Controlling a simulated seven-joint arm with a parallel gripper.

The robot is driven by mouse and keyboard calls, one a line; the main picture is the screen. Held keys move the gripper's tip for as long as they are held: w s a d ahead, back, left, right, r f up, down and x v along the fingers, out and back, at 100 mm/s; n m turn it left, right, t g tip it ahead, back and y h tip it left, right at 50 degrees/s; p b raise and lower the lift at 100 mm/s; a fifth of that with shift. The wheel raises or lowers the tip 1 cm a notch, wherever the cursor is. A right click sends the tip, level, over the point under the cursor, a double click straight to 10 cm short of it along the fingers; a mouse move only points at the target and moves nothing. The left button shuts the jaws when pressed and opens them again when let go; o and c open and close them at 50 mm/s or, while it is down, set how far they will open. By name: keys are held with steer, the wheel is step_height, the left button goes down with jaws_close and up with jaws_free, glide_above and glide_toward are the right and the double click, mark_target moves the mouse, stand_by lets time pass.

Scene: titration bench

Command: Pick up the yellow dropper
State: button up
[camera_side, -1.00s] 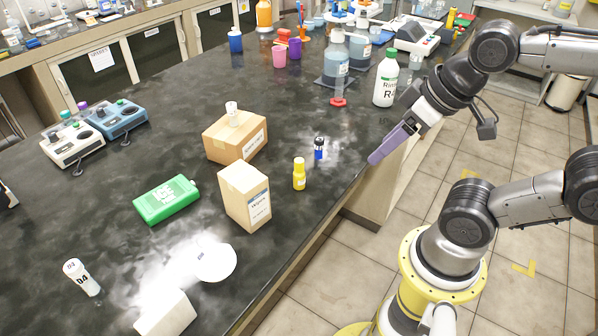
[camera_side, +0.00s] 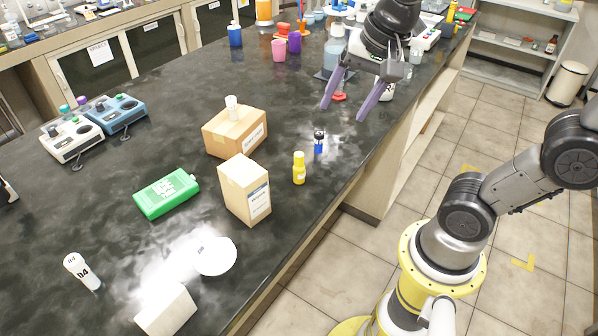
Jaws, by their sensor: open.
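A small yellow bottle (camera_side: 299,169), which looks like the yellow dropper, stands upright on the dark bench, just right of the upright cardboard box. My gripper (camera_side: 343,112) is open and empty, with its two purple fingers pointing down. It is above the bench, farther back than the yellow bottle and up and to the right of it in the picture. The gripper hides part of the bottles behind it.
A small blue-capped vial (camera_side: 319,142) stands close behind the yellow bottle. An upright cardboard box (camera_side: 245,190) and a lower box (camera_side: 234,133) stand to its left. A green ice pack (camera_side: 166,193) and a white dish (camera_side: 215,257) lie nearby. The bench's edge runs along the right.

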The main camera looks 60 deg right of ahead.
steer(key=w+f+m+g, duration=0.2)
steer(key=w+f+m, duration=0.15)
steer(key=w, duration=0.25)
steer(key=m+g, duration=0.2)
glide_above(299, 171)
steer(key=d, duration=0.2)
step_height(299, 171, down, 13)
steer(key=shift+w+a+f, duration=0.1)
steer(key=shift+a+f, duration=0.05)
steer(key=shift+f, duration=0.05)
steer(key=shift+w+a+f, duration=0.15)
steer(key=shift+f, duration=1.5)
steer(key=shift+w+a+f, duration=0.1)
steer(key=shift+w+f, duration=0.05)
steer(key=shift+f, duration=1.45)
jaws_close()
